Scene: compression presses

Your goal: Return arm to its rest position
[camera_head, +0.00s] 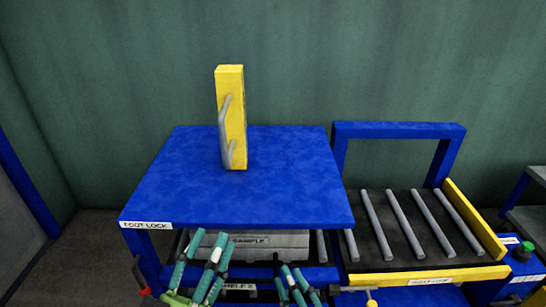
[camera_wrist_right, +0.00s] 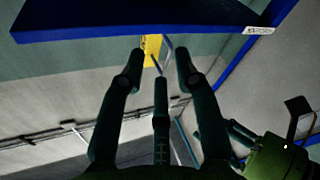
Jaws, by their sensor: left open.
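My left gripper (camera_head: 207,250) is at the bottom of the head view, in front of the blue table's front edge. Its green fingers are spread open and no object shows between them. My right gripper (camera_head: 291,276) is to its right, also low in front of the table and partly cut off by the bottom edge. In the right wrist view the right gripper (camera_wrist_right: 159,62) has its three dark fingers apart, with nothing held. The underside of the blue tabletop (camera_wrist_right: 90,22) shows beyond and above them there.
The blue table (camera_head: 180,185), labelled FOOT LOCK, bears an upright yellow block (camera_head: 237,120) with a grey handle. A grey box labelled SAMPLE (camera_head: 265,247) sits below the tabletop. A roller conveyor (camera_head: 410,235) with yellow edges stands at right, with a green button (camera_head: 527,247) beyond it.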

